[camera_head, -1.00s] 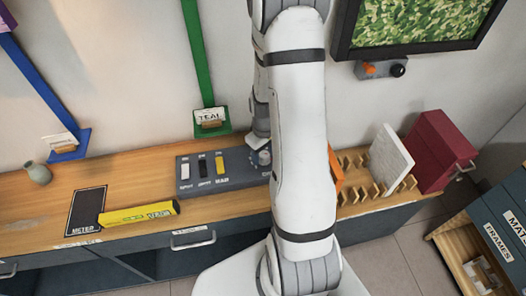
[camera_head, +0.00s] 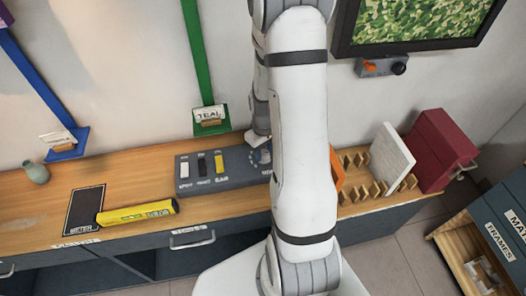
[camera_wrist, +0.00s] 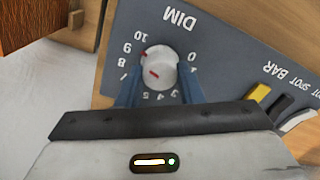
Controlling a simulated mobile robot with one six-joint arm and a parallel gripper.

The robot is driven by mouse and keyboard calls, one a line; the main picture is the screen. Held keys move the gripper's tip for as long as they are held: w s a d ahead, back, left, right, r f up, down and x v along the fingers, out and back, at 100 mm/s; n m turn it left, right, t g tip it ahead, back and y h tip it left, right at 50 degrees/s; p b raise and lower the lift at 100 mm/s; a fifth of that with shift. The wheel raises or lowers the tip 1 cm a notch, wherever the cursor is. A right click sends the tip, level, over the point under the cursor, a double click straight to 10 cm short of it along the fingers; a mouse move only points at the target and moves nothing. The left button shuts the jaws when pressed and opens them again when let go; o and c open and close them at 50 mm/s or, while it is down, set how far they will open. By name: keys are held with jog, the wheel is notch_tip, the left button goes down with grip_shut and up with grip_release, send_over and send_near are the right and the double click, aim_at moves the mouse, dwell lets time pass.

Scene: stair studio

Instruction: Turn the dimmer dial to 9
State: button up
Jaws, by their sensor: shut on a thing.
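The dimmer dial (camera_wrist: 165,60) is a white round knob on a dark grey panel (camera_wrist: 215,45) marked DIM, with numbers around it. It carries a short red mark on its face, and another red mark shows at its rim on the side of 9 and 10. I cannot tell the exact reading. My gripper (camera_wrist: 160,80) has its blue fingers on either side of the dial, shut on it. In the head view the panel (camera_head: 225,180) stands on the wooden counter, and my arm hides its right end.
Right of my arm are wooden pegs (camera_head: 355,190), a white board (camera_head: 392,157) and a red box (camera_head: 440,150).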

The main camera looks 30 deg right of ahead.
aim_at(264, 152)
jog(key=o, duration=1)
jog(key=shift+c, duration=0.2)
jog(key=shift+r, duration=0.1)
notch_tip(264, 152, up, 8)
jog(key=shift+f+b, duration=0.2)
jog(key=shift+b, duration=0.15)
jog(key=s+a+r+m+t, duration=0.1)
jog(key=s+a+r, duration=0.5)
jog(key=r, duration=0.2)
jog(key=s+a+r+m+t, duration=0.1)
jog(key=s+a+r+t, duration=0.1)
jog(key=s+a+r, duration=0.4)
jog(key=v, duration=0.3)
jog(key=shift+a, duration=0.15)
